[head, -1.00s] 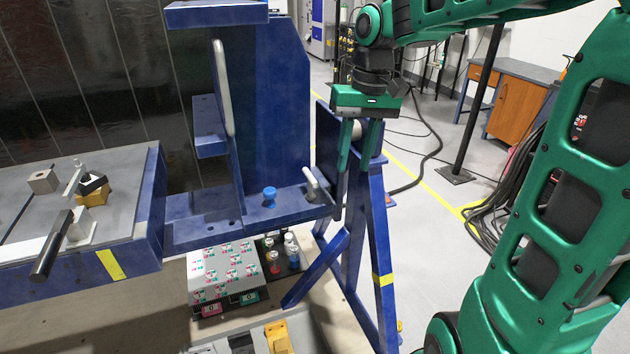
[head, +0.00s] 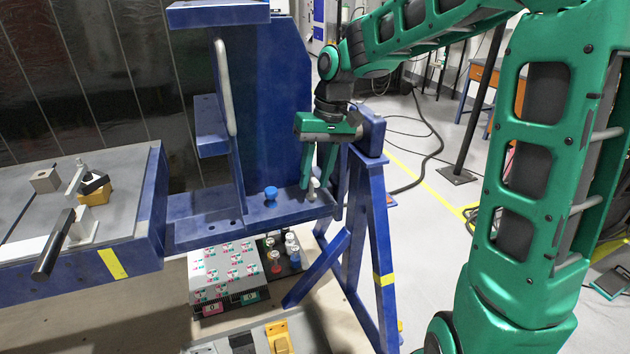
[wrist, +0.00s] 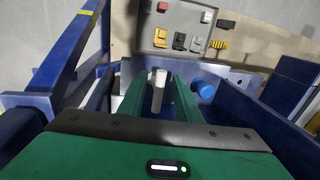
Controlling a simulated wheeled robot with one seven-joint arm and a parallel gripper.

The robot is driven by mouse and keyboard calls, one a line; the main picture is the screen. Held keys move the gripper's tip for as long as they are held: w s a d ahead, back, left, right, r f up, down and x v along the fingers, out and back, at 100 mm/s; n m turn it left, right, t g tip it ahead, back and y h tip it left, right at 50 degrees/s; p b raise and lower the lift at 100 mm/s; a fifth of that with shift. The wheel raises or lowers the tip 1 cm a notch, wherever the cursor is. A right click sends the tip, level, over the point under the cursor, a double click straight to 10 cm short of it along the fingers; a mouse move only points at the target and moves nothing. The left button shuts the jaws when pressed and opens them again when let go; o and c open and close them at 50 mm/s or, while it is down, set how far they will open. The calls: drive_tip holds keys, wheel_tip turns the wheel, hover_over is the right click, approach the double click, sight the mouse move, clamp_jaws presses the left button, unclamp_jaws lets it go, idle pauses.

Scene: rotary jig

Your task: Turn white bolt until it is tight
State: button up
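The white bolt (head: 313,189) stands near the right end of the blue jig's lower shelf (head: 240,222). My gripper (head: 315,188) is above the shelf, pointing down, with one finger on each side of the bolt. In the wrist view the white bolt (wrist: 158,92) shows between the two green fingers (wrist: 160,95), with a gap on both sides. The gripper is open and not clamped on it. The foot of the bolt is partly hidden, so I cannot tell how deep it sits.
A blue bolt (head: 270,196) stands on the same shelf, close to the left of my gripper. A tall blue upright with a grey handle (head: 224,88) rises behind it. A blue stand (head: 372,195) is close on the right. A button box (head: 225,272) sits below.

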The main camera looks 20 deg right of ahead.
drive_tip(key=shift+a+f, duration=0.15)
drive_tip(key=shift+f, duration=0.65)
drive_tip(key=shift+c, duration=0.7)
clamp_jaws()
drive_tip(key=shift+d, duration=0.25)
drive_tip(key=shift+a, duration=0.1)
drive_tip(key=shift+a+r, duration=0.1)
